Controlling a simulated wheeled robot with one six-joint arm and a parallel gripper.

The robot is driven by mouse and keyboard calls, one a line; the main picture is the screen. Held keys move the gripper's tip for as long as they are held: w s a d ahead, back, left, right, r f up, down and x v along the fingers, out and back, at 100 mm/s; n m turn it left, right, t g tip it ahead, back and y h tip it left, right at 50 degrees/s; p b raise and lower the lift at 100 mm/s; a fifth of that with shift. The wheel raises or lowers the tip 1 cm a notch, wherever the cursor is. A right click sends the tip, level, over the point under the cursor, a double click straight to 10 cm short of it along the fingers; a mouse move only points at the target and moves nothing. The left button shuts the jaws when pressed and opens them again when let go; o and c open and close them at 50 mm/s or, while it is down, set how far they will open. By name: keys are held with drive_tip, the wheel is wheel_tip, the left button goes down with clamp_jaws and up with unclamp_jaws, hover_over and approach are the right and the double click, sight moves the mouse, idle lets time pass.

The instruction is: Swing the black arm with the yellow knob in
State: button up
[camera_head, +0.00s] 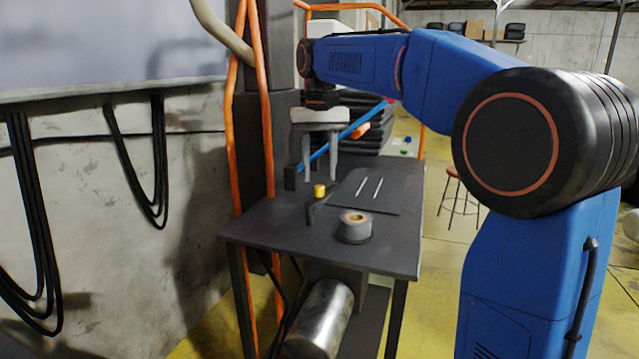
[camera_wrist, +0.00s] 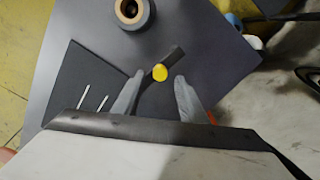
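The yellow knob (camera_head: 319,190) stands on the dark table top, at the end of the short black arm (camera_head: 311,212). In the wrist view the knob (camera_wrist: 159,72) shows from above, with the black arm (camera_wrist: 173,56) reaching up and right from it. My gripper (camera_head: 320,174) points straight down above the table at the knob. Its two grey fingers are apart and empty. In the wrist view my gripper (camera_wrist: 159,78) has one fingertip on each side of the knob, with gaps on both sides. I cannot tell how far above the knob the fingertips are.
A grey tape roll (camera_head: 354,229) sits near the table's (camera_head: 290,237) front. A dark mat (camera_head: 384,204) with two thin white rods (camera_head: 370,188) lies to the right. A small black block (camera_head: 290,177) and a blue tube (camera_head: 350,130) are behind. An orange-framed post stands left.

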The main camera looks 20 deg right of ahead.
sight(319, 187)
drive_tip(key=shift+f, duration=1.9)
clamp_jaws()
